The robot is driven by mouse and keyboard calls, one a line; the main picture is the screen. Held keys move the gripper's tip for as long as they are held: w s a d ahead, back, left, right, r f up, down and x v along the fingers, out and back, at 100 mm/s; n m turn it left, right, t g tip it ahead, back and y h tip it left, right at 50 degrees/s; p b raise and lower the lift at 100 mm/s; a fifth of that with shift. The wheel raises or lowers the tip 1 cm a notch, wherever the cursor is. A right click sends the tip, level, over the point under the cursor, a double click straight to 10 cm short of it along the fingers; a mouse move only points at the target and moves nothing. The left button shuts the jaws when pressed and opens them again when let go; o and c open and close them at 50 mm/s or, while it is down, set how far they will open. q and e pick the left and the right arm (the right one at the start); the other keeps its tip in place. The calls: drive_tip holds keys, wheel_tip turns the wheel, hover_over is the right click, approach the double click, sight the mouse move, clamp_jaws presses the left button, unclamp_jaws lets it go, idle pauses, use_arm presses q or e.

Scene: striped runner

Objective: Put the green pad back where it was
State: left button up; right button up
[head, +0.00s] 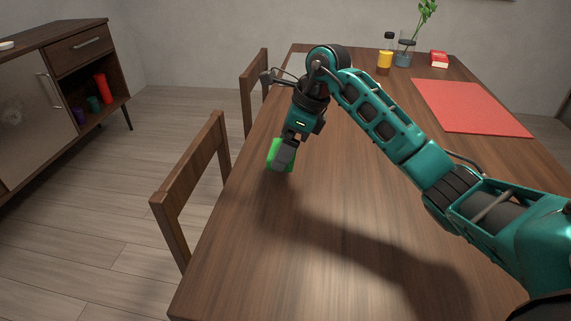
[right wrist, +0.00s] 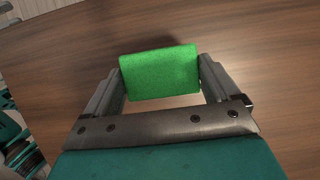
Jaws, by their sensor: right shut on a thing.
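The green pad (head: 273,152) is held by my right gripper (head: 282,158) near the left edge of the wooden table, in the head view. In the right wrist view the green pad (right wrist: 160,73) is a bright green flat block between the two fingers of the right gripper (right wrist: 160,82), which is shut on it. A small shadow lies just below the pad on the tabletop, and I cannot tell whether the pad touches the table. My left gripper is not in view.
The wooden table (head: 330,215) is bare around the pad. Two chairs (head: 190,180) stand along the left edge. A cabinet (head: 50,100) stands far left.

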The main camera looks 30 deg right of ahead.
drive_tip(key=shift+f+b, duration=0.4)
drive_tip(key=shift+f, duration=1.75)
drive_tip(key=shift+f, duration=0.1)
drive_tip(key=o, duration=0.7)
drive_tip(key=shift+c, duration=0.2)
drive_tip(key=shift+r, duration=0.25)
drive_tip(key=p+v, duration=0.2)
drive_tip(key=v, duration=0.9)
drive_tip(key=shift+r, duration=0.35)
drive_tip(key=shift+s+d, duration=0.1)
